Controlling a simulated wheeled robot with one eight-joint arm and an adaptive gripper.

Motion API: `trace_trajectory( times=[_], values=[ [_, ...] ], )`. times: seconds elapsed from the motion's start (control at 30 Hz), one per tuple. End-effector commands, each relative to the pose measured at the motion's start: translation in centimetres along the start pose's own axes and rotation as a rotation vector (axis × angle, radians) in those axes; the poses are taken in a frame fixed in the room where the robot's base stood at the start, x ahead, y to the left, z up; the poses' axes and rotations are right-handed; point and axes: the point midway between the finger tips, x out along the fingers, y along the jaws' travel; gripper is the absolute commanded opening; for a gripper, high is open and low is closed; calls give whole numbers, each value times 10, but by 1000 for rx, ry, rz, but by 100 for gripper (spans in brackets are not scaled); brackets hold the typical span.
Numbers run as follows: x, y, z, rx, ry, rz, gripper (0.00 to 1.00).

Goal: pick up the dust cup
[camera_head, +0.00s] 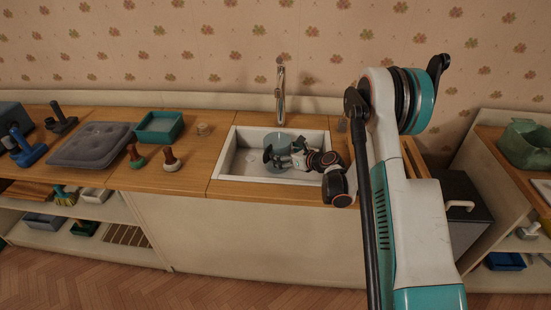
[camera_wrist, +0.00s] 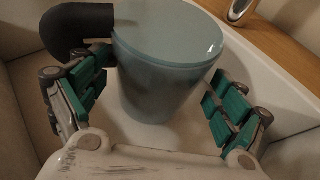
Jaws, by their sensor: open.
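The dust cup (camera_wrist: 165,62) is a blue-grey tapered cup with a flat lid and a black curved handle or spout on its left. It stands upright in the white sink (camera_head: 229,160). In the head view the dust cup (camera_head: 279,141) is partly hidden by my gripper (camera_head: 284,157), which reaches into the sink from the right. In the wrist view my gripper (camera_wrist: 160,108) is open, with green finger pads on either side of the cup. A gap shows between the right pads and the cup. On the left, I cannot tell whether the pads touch it.
The sink walls stand close around my gripper, with a tap (camera_head: 280,88) behind. A dark bin (camera_head: 462,205) stands right.

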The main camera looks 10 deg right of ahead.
Motion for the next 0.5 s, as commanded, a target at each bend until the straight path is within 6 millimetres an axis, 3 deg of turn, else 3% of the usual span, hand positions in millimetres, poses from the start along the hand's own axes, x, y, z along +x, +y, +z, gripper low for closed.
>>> trace_trajectory(
  times=[0.23, 0.5],
  values=[
    [37, 2, -2, -1, 0, 2, 90],
    [42, 2, 0, -1, 0, 0, 90]
  ],
)
